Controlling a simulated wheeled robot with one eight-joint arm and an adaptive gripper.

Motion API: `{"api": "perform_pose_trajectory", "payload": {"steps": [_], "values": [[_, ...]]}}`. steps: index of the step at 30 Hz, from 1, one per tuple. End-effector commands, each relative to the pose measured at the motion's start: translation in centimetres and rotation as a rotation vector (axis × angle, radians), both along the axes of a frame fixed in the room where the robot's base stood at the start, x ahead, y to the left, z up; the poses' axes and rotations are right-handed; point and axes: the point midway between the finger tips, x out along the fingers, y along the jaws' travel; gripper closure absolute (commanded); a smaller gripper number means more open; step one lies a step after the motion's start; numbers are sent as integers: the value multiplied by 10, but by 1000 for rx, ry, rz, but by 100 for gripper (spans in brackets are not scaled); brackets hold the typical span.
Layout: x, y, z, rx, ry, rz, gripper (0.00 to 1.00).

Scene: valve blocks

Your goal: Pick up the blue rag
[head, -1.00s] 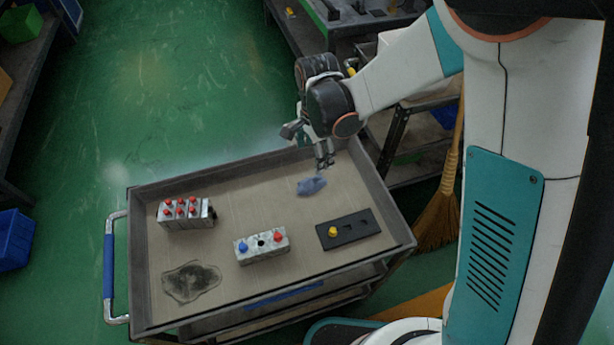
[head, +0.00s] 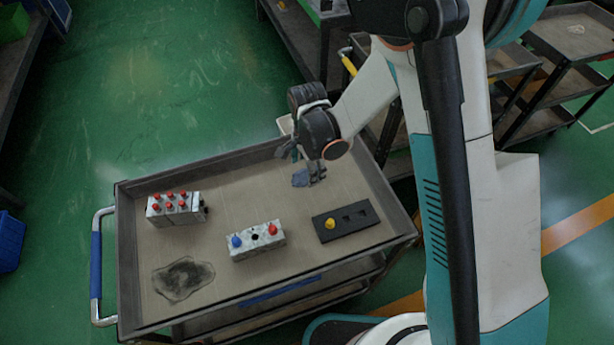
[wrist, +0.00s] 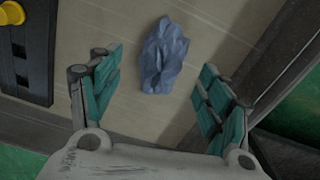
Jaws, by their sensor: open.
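The blue rag (head: 301,178) lies crumpled on the cart's tray, near its far edge in the head view. In the wrist view the rag (wrist: 164,56) lies ahead of the gap between the fingers, touching neither. My gripper (head: 314,176) is low over the tray at the rag, its fingers partly overlapping it in the head view. In the wrist view my gripper (wrist: 155,88) is open and empty, with green pads on both fingers.
The tray (head: 225,165) has raised walls. It also holds a metal block with several red knobs (head: 174,208), a block with blue and red knobs (head: 256,241), a black plate with a yellow knob (head: 346,221) and a dark stain (head: 183,279).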

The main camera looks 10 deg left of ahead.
Motion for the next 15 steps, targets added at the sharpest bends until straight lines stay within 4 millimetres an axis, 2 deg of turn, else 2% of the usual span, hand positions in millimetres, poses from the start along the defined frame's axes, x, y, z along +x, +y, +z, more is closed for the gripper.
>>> {"api": "perform_pose_trajectory", "payload": {"steps": [1, 4, 11, 12, 15], "values": [[1, 0, -12, 0, 0, 0, 29], [0, 0, -22, 0, 0, 0, 29], [0, 0, -23, 0, 0, 0, 29], [0, 0, -23, 0, 0, 0, 34], [0, 0, -23, 0, 0, 0, 56]]}}
